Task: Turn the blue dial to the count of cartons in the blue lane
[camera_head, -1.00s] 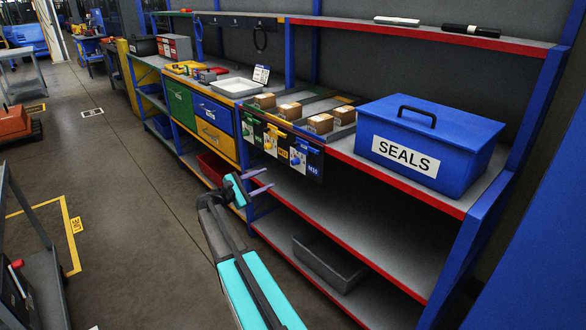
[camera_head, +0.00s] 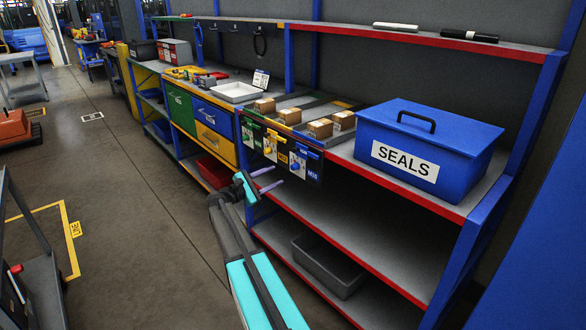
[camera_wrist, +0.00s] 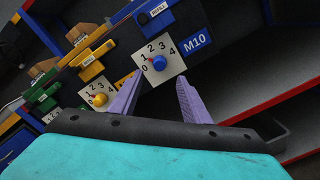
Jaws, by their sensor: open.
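The blue dial (camera_wrist: 159,63) is a round knob on a white plate marked 0 to 4, beside an M10 label. Its red mark points to the left, near 0 and 1; I cannot tell which exactly. The dial also shows small in the head view (camera_head: 295,167). My gripper (camera_wrist: 160,76) is open, its two purple fingers apart and empty, just short of the dial. It also shows in the head view (camera_head: 279,175) in front of the panel. In the blue lane, the rightmost one, I see two cartons: a front one (camera_head: 320,129) and one behind it (camera_head: 343,120).
A yellow dial (camera_wrist: 100,99) sits left of the blue one. Single cartons show in the green lane (camera_head: 265,106) and yellow lane (camera_head: 290,116). A blue SEALS box (camera_head: 470,165) stands right of the lanes. A grey bin (camera_head: 325,268) lies on the bottom shelf.

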